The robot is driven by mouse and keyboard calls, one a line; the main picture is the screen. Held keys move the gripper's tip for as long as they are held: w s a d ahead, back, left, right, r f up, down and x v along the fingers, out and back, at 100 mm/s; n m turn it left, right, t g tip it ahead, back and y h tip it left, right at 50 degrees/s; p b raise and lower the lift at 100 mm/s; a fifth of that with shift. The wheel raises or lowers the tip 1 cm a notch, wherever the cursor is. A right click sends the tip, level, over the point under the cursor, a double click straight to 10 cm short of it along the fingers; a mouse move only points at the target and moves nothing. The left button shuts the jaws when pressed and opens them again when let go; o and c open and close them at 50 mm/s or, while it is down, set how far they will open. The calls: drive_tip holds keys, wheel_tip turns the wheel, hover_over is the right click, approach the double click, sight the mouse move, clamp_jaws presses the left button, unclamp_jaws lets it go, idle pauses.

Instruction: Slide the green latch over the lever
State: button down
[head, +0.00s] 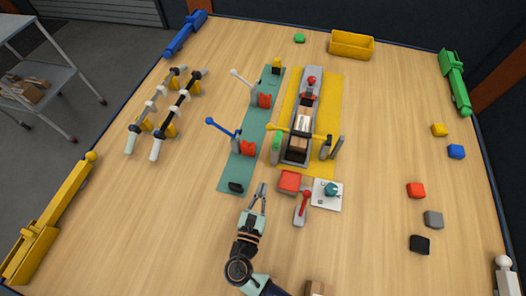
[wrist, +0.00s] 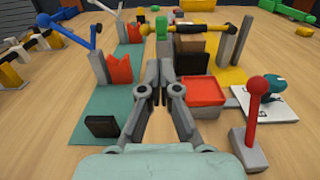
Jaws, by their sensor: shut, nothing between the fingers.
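The green latch (head: 276,148) is a small upright block at the left side of the conveyor unit, by the end of the yellow lever (head: 300,132). The lever lies across the conveyor, from the latch side to a grey post on the right. In the wrist view the latch (wrist: 161,27) shows just beyond my fingertips, near the lever's left end (wrist: 180,30). Whether latch and lever touch is unclear. My gripper (head: 262,187) is shut and empty, in front of the latch and apart from it; its fingers (wrist: 160,66) point forward.
A red block (head: 289,181), a red-knobbed lever (head: 304,205) and a white plate with a teal knob (head: 328,193) stand right of my gripper. A blue-tipped lever (head: 224,129) with a red bracket and a black block (head: 236,187) are left.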

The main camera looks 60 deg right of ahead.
sight(275, 145)
drive_tip(key=shift+d, duration=0.25)
drive_tip(key=d, duration=0.4)
drive_tip(key=w+d+b, duration=0.1)
drive_tip(key=d, duration=0.4)
drive_tip(key=w+d+b, duration=0.1)
drive_tip(key=d, duration=0.3)
drive_tip(key=shift+w+d, duration=0.2)
drive_tip(key=shift+d, duration=0.05)
drive_tip(key=shift+d, duration=0.1)
drive_tip(key=d, duration=0.4)
drive_tip(key=shift+w+d+b, duration=0.15)
drive_tip(key=shift+w+b, duration=0.2)
drive_tip(key=shift+b, duration=0.05)
drive_tip(key=s+a+p, duration=0.2)
drive_tip(key=a+p, duration=0.1)
drive_tip(key=a, duration=1.1)
drive_tip(key=shift+s, duration=0.2)
